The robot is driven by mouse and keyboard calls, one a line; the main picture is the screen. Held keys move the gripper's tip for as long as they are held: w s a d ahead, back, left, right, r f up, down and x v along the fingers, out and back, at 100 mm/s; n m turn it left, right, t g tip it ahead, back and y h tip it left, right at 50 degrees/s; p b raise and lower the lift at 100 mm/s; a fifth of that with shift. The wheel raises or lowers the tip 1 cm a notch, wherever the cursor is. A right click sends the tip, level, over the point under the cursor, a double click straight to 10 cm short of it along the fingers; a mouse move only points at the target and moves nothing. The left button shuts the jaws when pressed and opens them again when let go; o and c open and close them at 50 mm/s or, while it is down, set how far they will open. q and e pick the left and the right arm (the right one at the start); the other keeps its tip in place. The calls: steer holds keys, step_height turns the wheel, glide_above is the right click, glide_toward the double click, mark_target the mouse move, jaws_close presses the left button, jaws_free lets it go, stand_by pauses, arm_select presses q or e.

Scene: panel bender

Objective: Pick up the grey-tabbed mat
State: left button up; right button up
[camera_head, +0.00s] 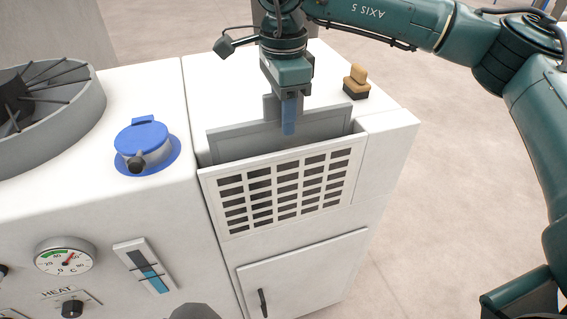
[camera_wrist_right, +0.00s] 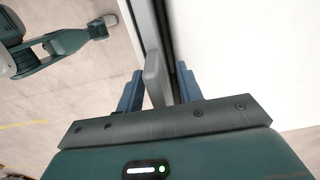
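The grey-tabbed mat (camera_head: 235,141) is a flat grey panel standing upright in a slot in the white cabinet, behind a slotted front grille. Its grey tab (camera_head: 270,106) rises from its top edge. My right gripper (camera_head: 289,118) points down over the tab, with a blue finger in front of it and partly hiding it. In the right wrist view the grey tab (camera_wrist_right: 155,77) lies between the two blue fingers (camera_wrist_right: 160,88), with a narrow gap visible on its right side. The gripper looks open around it.
A tan-and-black knob (camera_head: 356,81) stands on the cabinet top, right of the slot. A blue-capped port (camera_head: 143,140) and a large grey round housing (camera_head: 60,125) are at left. The white grille (camera_head: 283,190) fronts the slot. Open floor lies to the right.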

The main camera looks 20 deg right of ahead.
jaws_close()
stand_by(0.3)
stand_by(0.3)
